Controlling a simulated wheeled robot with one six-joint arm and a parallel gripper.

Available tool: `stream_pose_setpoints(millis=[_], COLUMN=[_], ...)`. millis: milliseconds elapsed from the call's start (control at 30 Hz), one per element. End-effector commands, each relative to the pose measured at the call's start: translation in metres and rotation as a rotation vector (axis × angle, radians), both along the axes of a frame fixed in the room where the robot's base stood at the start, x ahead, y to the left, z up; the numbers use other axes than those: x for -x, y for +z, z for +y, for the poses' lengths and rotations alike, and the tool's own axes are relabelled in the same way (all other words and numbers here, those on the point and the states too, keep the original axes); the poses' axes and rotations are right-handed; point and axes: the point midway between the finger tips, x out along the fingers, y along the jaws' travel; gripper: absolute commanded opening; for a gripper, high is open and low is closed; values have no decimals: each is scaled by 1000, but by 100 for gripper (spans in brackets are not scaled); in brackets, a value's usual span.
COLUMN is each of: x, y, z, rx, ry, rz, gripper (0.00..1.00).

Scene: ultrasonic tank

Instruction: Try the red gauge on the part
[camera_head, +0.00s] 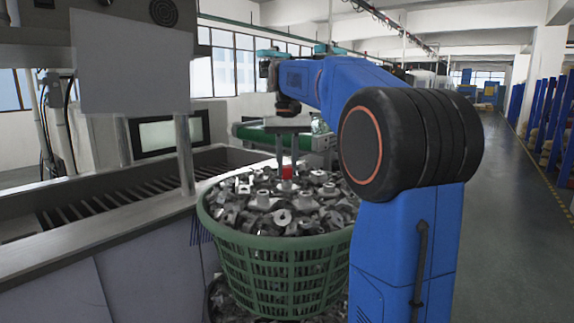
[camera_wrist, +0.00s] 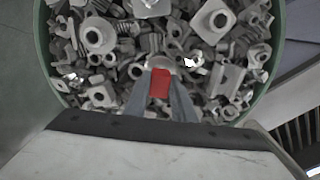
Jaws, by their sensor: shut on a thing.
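The red gauge (camera_head: 287,172) is a small red piece held between the fingertips of my gripper (camera_head: 287,160), which points down over the basket in the head view. It also shows in the wrist view as a red block (camera_wrist: 160,84) between the two grey fingers. Many grey metal parts (camera_head: 262,201) fill the green basket (camera_head: 285,262). In the wrist view a pale round part (camera_wrist: 160,63) lies right beyond the gauge's tip. I cannot tell whether the gauge touches it or is just above it.
A metal tank with a slatted roller bed (camera_head: 110,199) stands left of the basket, with a grey panel above it. A green conveyor (camera_head: 268,135) is behind the basket. Open floor (camera_head: 505,230) lies to the right, beside blue racks.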

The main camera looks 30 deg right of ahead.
Motion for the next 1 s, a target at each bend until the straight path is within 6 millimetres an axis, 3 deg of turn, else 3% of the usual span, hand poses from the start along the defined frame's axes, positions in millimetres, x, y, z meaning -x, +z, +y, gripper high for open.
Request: stream_pose_setpoints(millis=[1000], x=[0], y=[-9], z=[0], rx=[0], ry=[0], rz=[1], gripper=[0])
